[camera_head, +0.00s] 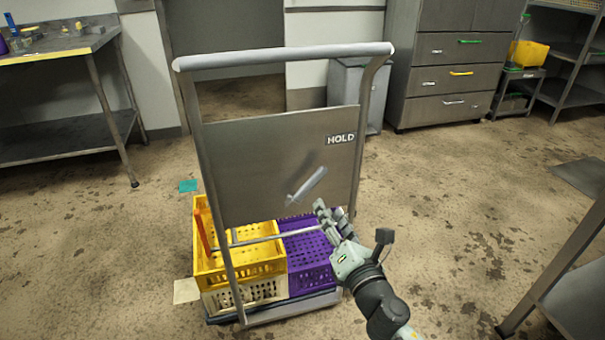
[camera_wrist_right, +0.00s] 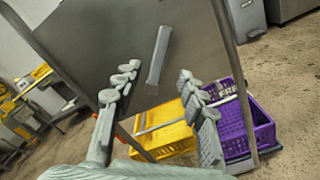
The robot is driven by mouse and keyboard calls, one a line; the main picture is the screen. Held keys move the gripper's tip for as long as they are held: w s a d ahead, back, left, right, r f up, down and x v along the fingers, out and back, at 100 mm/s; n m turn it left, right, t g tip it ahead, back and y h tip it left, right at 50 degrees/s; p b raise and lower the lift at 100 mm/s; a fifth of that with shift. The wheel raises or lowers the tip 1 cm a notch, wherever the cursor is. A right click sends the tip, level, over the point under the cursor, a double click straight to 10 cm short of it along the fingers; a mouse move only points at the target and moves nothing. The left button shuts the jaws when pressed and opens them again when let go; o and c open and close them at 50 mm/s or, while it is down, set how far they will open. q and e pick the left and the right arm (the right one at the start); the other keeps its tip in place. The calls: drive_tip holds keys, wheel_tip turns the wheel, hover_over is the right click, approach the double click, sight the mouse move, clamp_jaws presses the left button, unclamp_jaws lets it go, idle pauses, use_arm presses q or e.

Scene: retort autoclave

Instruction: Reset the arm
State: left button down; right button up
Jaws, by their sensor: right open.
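My right gripper (camera_head: 334,222) is in front of the grey panel of a cart, at its lower right in the head view. In the right wrist view the same gripper (camera_wrist_right: 158,82) has its fingers wide apart with nothing between them. A light grey bar-like piece (camera_head: 307,186) shows on the panel, just up and left of the fingertips. It also shows in the wrist view beyond the fingers, and I cannot tell if it is fixed there. My left gripper is not in view.
The cart has a panel marked HOLD (camera_head: 341,139) and a top handle (camera_head: 285,56). Yellow (camera_head: 268,268) and purple (camera_head: 308,285) crates sit on its base. A steel table (camera_head: 62,48) stands at left, drawers (camera_head: 450,88) at the back. Floor to the right is mostly clear.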

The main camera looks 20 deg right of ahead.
drive_tip(key=s+d+f+m+g+h, duration=0.25)
drive_tip(key=s+d+f+m, duration=0.2)
drive_tip(key=f+m, duration=0.3)
drive_tip(key=s+d+f+m+g+h, duration=0.2)
drive_tip(key=s+d+f+m+g, duration=0.15)
drive_tip(key=d+f+m, duration=0.35)
drive_tip(key=s+a+f+m+g+y, duration=0.1)
drive_tip(key=s+f+m+g, duration=0.3)
drive_tip(key=s, duration=0.4)
drive_tip(key=s+a+f+m+g+y, duration=0.1)
drive_tip(key=s+a+f+m+g, duration=0.1)
drive_tip(key=s+f+m+g, duration=0.2)
drive_tip(key=s+f+m, duration=0.3)
drive_tip(key=s+m, duration=0.1)
drive_tip(key=shift+a+f+g, duration=0.2)
drive_tip(key=shift+a+g, duration=0.15)
drive_tip(key=shift+g, duration=0.05)
